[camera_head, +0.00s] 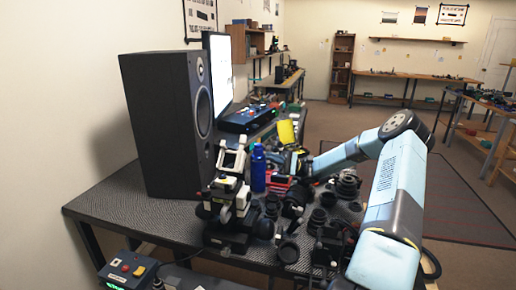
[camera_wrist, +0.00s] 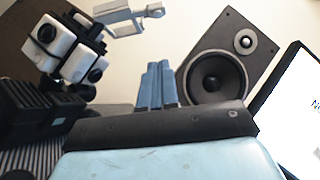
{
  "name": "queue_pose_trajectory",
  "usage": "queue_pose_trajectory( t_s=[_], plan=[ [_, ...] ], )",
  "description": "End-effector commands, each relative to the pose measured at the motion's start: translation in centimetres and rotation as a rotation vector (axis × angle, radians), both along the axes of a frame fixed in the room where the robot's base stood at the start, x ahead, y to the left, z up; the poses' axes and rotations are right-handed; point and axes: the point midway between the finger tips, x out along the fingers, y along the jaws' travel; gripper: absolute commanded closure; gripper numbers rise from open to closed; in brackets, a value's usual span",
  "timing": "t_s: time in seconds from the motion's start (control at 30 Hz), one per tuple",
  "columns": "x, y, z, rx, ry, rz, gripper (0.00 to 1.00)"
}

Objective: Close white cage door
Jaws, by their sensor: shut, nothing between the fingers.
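A black and white device (camera_head: 228,210) stands on the dark table in front of the speaker. A white rectangular frame, which looks like the cage door (camera_head: 241,160), stands up above its body. In the wrist view the white frame (camera_wrist: 126,29) is at the top, tilted and apart from the white blocks of the device (camera_wrist: 62,45). My gripper (camera_wrist: 156,72) shows there with its two blue fingers together and empty. The fingertips are below and right of the frame in the picture, not visibly touching it. In the head view my gripper is hard to make out among the clutter.
A tall black speaker (camera_head: 160,125) stands behind the device, with a lit screen (camera_head: 218,70) beside it. A blue bottle (camera_head: 258,168) is just right of the device. Several dark lens parts (camera_head: 345,185) crowd the table around my arm. Little table surface is free.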

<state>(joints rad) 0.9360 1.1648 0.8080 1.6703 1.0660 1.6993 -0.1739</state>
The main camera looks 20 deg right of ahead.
Motion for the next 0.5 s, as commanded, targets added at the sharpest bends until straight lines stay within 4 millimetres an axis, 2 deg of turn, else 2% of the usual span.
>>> queue_pose_trajectory(
  t_s=[0.17, 0.5],
  plan=[
    [-0.3, 0.2, 1.0, 0.0, 0.0, -0.021, 1.0],
    [-0.5, 4.8, 4.0, -0.002, 0.001, -0.027, 1.0]
  ],
)
